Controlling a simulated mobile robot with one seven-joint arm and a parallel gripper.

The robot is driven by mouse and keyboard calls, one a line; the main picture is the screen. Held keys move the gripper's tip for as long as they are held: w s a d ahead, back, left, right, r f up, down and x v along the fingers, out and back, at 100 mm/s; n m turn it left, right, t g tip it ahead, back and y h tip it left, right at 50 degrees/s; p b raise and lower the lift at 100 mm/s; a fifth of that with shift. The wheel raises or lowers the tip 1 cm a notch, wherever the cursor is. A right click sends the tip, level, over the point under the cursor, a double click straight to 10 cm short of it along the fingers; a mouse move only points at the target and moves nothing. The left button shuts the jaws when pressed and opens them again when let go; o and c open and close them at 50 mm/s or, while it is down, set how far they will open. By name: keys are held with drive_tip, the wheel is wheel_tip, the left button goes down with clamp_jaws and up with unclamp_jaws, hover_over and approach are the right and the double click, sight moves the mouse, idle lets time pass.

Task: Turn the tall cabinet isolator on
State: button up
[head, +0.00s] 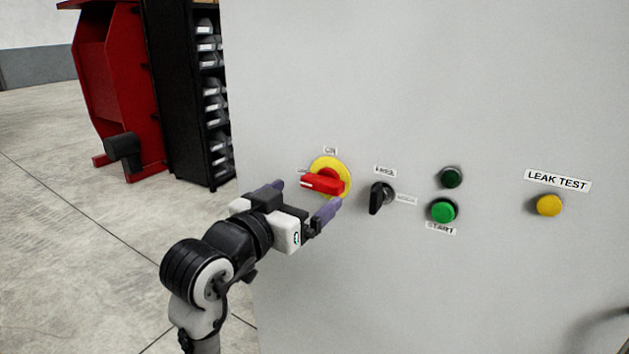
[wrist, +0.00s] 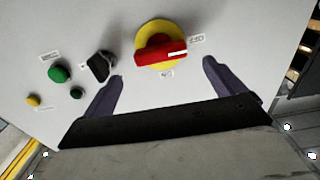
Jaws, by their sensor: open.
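The isolator is a red handle (head: 322,184) on a round yellow plate (head: 330,165), on the front of the tall grey cabinet (head: 450,90). The handle lies roughly level, its white-marked end toward the small label on the left; the "ON" label (head: 330,151) is above the plate. In the wrist view the red handle (wrist: 161,53) sits ahead, between the lines of the two fingers. My gripper (head: 300,201) is open, with its purple fingers spread on either side below the handle. The gripper holds nothing, and I see no clear contact with the handle.
A black selector knob (head: 380,197) is close to the right of the isolator, near my right finger. A green start button (head: 443,211), a dark green lamp (head: 451,177) and a yellow leak test button (head: 549,205) are further right. A black bin rack (head: 187,100) stands behind left.

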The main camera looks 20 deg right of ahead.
sight(318, 185)
drive_tip(key=x, duration=0.4)
drive_tip(key=shift+w+d+p, duration=0.25)
drive_tip(key=shift+w+p, duration=0.1)
drive_tip(key=shift+p, duration=0.05)
drive_tip(key=c, duration=1)
